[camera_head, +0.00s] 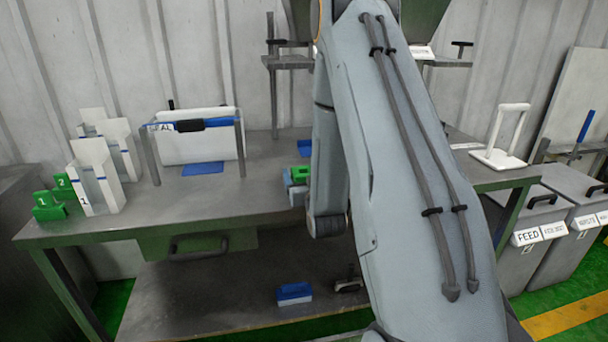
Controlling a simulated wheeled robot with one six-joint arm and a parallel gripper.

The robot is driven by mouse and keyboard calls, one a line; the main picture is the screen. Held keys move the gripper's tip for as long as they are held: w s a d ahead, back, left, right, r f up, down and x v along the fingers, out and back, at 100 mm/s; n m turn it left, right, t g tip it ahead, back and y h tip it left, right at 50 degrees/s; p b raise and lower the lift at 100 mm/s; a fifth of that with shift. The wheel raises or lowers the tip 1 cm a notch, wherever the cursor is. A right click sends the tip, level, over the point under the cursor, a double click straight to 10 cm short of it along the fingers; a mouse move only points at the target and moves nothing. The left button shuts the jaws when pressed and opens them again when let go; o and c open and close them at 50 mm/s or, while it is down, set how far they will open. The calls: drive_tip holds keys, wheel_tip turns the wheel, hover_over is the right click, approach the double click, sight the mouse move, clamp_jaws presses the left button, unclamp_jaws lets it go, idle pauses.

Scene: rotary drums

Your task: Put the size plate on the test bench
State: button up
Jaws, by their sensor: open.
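I cannot tell for sure which thing is the size plate. Small green numbered pieces (49,206) stand at the left end of a long grey bench (120,222), beside white numbered holders (95,178). Green and blue blocks (297,180) sit on the bench just left of my arm, which partly hides them. A blue block with a pale base (294,293) lies on the lower shelf. I cannot tell whether this grey bench is the test bench. My arm crosses the middle of the view; my gripper does not show.
A grey frame with a white panel and a partly readable label (196,138) stands on the bench over a blue pad (203,168). A white stand (502,135) is at right. The bench front left of centre is clear.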

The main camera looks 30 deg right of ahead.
drive_tip(key=c, duration=1.3)
drive_tip(key=shift+r, duration=0.1)
